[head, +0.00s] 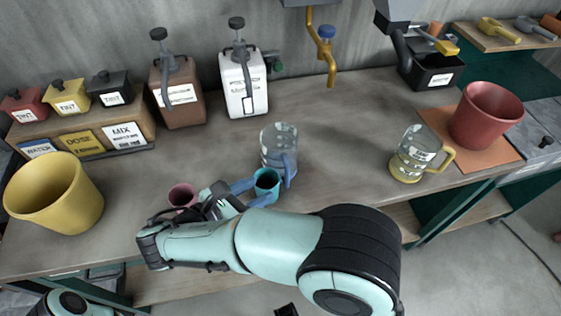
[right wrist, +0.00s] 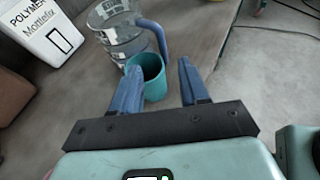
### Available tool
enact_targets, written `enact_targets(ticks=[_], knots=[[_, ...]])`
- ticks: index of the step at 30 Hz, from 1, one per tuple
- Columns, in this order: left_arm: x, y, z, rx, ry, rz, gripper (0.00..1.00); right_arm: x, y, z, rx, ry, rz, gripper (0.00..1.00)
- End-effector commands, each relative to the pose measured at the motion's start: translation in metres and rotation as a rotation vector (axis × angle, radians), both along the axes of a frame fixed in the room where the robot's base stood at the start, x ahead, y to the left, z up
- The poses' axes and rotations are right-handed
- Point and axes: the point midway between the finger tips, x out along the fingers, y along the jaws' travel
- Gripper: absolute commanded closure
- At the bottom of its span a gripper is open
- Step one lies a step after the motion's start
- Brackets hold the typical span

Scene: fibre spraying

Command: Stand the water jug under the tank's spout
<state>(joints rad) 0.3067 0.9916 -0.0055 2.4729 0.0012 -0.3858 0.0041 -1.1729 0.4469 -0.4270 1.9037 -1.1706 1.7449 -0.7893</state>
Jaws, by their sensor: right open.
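A clear jug with a blue handle (head: 276,146) stands upright on the workbench; its handle faces my right gripper. It also shows in the right wrist view (right wrist: 115,32), beyond the fingers. A yellow spout with a blue knob (head: 330,62) comes down from the tank (head: 308,3) at the top edge; the bench below it is bare. My right gripper (head: 258,190) is open, its blue fingers pointing toward the jug. A teal cup (right wrist: 152,80) shows between the fingers in the right wrist view, in front of the jug. My left gripper is not in view.
A yellow-handled jug (head: 411,154) stands at right near a red pot (head: 486,115). A white pump canister (head: 243,84) and a brown one (head: 178,92) stand behind. A pink cup (head: 182,195) and a yellow bucket (head: 54,194) are at left.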

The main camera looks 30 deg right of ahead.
Motion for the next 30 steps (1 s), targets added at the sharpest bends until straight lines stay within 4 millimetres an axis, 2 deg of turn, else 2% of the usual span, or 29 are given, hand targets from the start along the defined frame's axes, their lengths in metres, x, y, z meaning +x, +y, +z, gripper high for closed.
enact_targets(ticks=[3,11,21,29,30], knots=[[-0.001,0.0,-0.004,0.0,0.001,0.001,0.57,0.006,-0.02,-0.009,0.0,0.002,-0.004,0.56],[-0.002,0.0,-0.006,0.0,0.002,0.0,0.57,0.013,-0.039,-0.017,0.003,0.001,-0.001,0.56],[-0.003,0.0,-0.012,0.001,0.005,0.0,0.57,0.026,-0.08,-0.029,0.004,0.001,-0.004,0.56],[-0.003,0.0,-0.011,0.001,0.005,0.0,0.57,0.028,-0.083,-0.03,0.004,0.0,-0.001,0.56],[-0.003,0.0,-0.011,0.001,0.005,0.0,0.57,0.028,-0.083,-0.03,0.004,0.0,-0.001,0.59]])
